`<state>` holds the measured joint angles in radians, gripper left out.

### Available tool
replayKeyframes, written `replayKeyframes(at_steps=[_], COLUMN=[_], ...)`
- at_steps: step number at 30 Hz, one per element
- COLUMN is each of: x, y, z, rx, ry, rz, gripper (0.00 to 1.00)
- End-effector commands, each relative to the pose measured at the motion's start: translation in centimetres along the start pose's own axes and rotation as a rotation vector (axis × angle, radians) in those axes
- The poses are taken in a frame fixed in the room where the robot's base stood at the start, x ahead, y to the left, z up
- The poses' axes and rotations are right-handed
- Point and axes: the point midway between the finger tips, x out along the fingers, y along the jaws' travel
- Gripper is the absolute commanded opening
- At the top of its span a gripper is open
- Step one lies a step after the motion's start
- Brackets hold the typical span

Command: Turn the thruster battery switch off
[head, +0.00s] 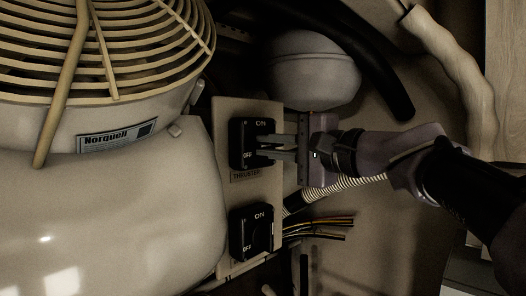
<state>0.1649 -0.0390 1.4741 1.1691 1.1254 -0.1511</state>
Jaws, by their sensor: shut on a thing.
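The thruster battery switch (243,146) is a black square switch with ON and OFF marks, on the upper part of a beige panel (226,113). A label reading THRUSTER (246,176) is below it. My gripper (266,147) reaches in from the right. Its fingers are shut on the switch's knob, which they mostly hide. I cannot tell which mark the knob points to.
A second black switch (250,232) with ON and OFF marks sits lower on the panel. A large white fan housing (120,205) stands close on the left. A round grey tank (306,70), a black hose (375,62) and loose wires (325,226) surround my arm.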

Motion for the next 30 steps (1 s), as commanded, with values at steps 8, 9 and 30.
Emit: replayKeyframes(at_steps=[8,9,30], x=[0.0,0.0,-0.09], y=[-0.01,-0.02,0.03], z=[-0.02,-0.01,0.06], rx=[-0.005,-0.005,-0.004], ry=[0.0,0.0,-0.001], rz=[0.0,0.0,0.0], gripper=[0.0,0.0,0.34])
